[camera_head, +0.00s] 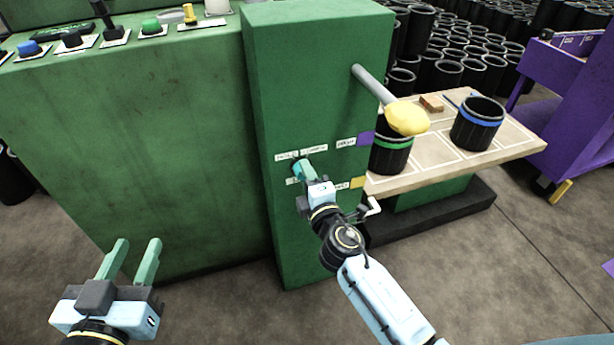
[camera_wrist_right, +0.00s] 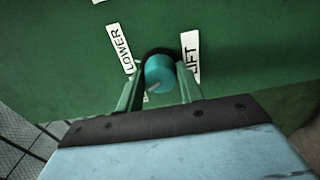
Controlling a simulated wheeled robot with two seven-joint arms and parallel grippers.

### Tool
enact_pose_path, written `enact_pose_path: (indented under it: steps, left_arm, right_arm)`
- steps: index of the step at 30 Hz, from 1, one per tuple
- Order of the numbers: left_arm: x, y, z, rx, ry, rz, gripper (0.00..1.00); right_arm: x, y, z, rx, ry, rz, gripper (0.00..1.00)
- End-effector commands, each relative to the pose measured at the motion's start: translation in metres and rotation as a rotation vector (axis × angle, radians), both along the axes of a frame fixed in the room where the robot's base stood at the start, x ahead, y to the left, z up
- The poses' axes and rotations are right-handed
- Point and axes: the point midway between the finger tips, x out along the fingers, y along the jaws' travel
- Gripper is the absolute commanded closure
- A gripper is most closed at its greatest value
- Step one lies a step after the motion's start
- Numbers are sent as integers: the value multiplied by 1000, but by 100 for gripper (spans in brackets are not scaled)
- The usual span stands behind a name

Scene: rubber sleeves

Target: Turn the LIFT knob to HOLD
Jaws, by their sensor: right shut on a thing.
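The teal round knob (camera_wrist_right: 159,72) sits on the green machine's front panel, on a dark round base. A pale mark on its face points to the lower left. A LOWER label (camera_wrist_right: 121,49) is left of it and a LIFT label (camera_wrist_right: 190,53) right of it. A small pale label below is mostly hidden; I cannot read it. My right gripper (camera_head: 302,168) is shut on the knob, one finger on each side, and mostly hides it in the head view. My left gripper (camera_head: 133,255) is open and empty, in front of the machine's lower left part.
A grey lever with a yellow knob (camera_head: 407,118) sticks out above and right of my right gripper. A table (camera_head: 440,170) beside the panel holds black sleeves with green (camera_head: 391,155) and blue (camera_head: 477,124) bands. A purple cart (camera_head: 570,95) stands at right.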

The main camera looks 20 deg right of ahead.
Motion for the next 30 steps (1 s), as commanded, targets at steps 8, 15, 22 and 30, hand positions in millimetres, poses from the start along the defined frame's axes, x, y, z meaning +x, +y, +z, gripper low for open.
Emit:
enact_pose_path:
  steps: [8,15,22,30]
  left_arm:
    - [0,0,-1,1,5,0,64]
    - [0,0,-1,-1,2,-1,64]
    - [0,-1,-1,-1,0,-2,64]
    - [0,-1,-2,2,12,-2,64]
  right_arm:
    - [0,0,0,-11,0,0,86]
    - [0,0,0,-10,0,0,52]
    - [0,0,0,-8,0,0,42]
    - [-10,0,-1,-7,1,0,42]
